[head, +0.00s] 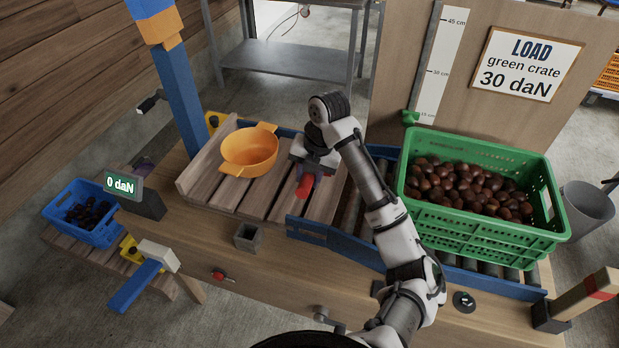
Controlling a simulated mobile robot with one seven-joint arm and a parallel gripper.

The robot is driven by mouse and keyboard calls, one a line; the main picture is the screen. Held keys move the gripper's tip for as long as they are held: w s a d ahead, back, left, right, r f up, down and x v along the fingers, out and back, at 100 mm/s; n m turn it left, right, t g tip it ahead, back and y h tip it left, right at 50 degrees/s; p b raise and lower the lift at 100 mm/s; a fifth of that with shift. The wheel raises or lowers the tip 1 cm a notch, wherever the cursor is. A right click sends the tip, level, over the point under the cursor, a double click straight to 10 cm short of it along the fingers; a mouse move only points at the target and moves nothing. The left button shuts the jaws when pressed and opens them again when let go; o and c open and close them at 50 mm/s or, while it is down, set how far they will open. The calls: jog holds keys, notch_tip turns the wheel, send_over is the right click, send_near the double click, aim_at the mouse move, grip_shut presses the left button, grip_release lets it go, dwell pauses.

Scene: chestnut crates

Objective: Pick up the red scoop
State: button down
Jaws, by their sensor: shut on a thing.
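The red scoop (305,185) is at my gripper (308,176), over the right part of the slatted wooden platform. Only a short red part of the scoop shows below the gripper; the rest is hidden behind the gripper. My gripper is shut on the scoop. I cannot tell from this view whether the scoop touches the slats or hangs just above them.
An orange two-handled pot (249,148) stands on the slatted platform (200,177), left of my gripper. A green crate (475,222) of chestnuts sits on rollers at right. A display (124,184) reads 0 daN. A blue crate (70,227) with chestnuts is at far left.

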notch_tip(320, 180, up, 16)
jog(key=p, duration=0.8)
jog(key=c, duration=1.6)
grip_release()
grip_shut()
jog(key=shift+f, duration=0.1)
